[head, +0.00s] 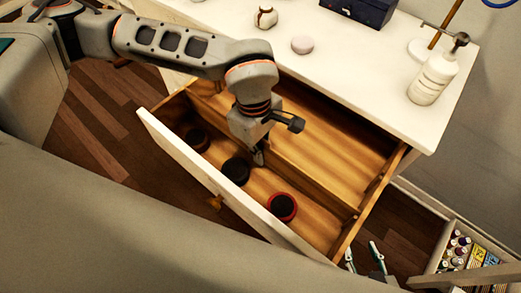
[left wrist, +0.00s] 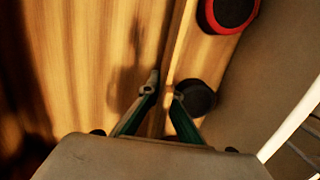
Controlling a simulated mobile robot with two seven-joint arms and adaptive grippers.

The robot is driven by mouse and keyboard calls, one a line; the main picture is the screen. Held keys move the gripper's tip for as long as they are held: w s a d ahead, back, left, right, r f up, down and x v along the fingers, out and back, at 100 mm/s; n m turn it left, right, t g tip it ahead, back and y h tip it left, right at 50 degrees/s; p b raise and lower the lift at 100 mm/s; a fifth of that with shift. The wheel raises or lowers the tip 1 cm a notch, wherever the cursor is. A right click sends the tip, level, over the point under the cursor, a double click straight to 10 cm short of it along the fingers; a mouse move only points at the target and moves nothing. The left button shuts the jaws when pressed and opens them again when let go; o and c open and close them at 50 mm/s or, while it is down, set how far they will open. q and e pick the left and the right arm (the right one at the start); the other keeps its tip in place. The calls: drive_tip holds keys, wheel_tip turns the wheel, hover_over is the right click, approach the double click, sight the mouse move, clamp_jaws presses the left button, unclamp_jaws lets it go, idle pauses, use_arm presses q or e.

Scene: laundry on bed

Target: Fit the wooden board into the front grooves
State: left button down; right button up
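The wooden board (head: 312,187) stands on edge along the open drawer, dividing it into a front and a back part. Its top edge also shows in the left wrist view (left wrist: 179,38). My left gripper (head: 258,157) reaches down into the drawer at the board. In the left wrist view its fingertips (left wrist: 165,84) are on either side of the board's edge, close against it, and appear shut on it. Whether the board's ends sit in grooves cannot be told. My right gripper (head: 363,254) is open and empty, outside the drawer near its right end.
A red-rimmed dark round item (head: 282,207), a black one (head: 236,170) and a dark reddish one (head: 196,139) lie in the front part. The back part looks empty. The white drawer front (head: 190,165) has a knob. A crate of bottles (head: 447,229) stands at lower right.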

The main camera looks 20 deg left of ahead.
use_arm(q)
drive_tip(key=shift+f, duration=0.85)
drive_tip(key=c, duration=2.2)
unclamp_jaws()
